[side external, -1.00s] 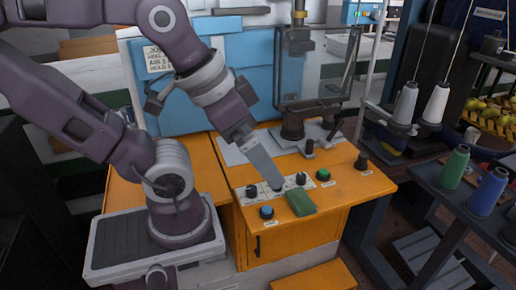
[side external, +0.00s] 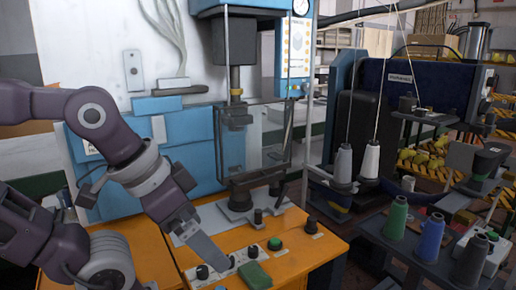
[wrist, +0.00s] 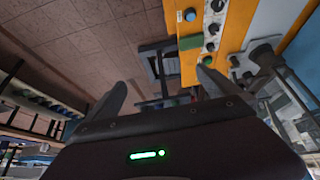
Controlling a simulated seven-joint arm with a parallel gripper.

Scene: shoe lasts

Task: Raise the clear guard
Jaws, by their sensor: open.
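The clear guard (side external: 268,135) is a see-through panel in a thin dark frame. In the side external view it hangs in front of the press column, above the orange bench, and looks lowered. A dark clamp-like fixture (side external: 252,178) stands at its lower edge. My gripper (side external: 222,262) points down over the front of the bench, near the black knobs, to the lower left of the guard and apart from it. In the wrist view my gripper (wrist: 160,92) has its two fingers wide apart with nothing between them.
The orange bench (side external: 310,255) carries black knobs, a green button (side external: 275,244) and a green pad (side external: 254,276) close to my gripper. A blue cabinet (side external: 190,140) stands behind. Thread spools (side external: 397,216) stand on a dark rack at the right.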

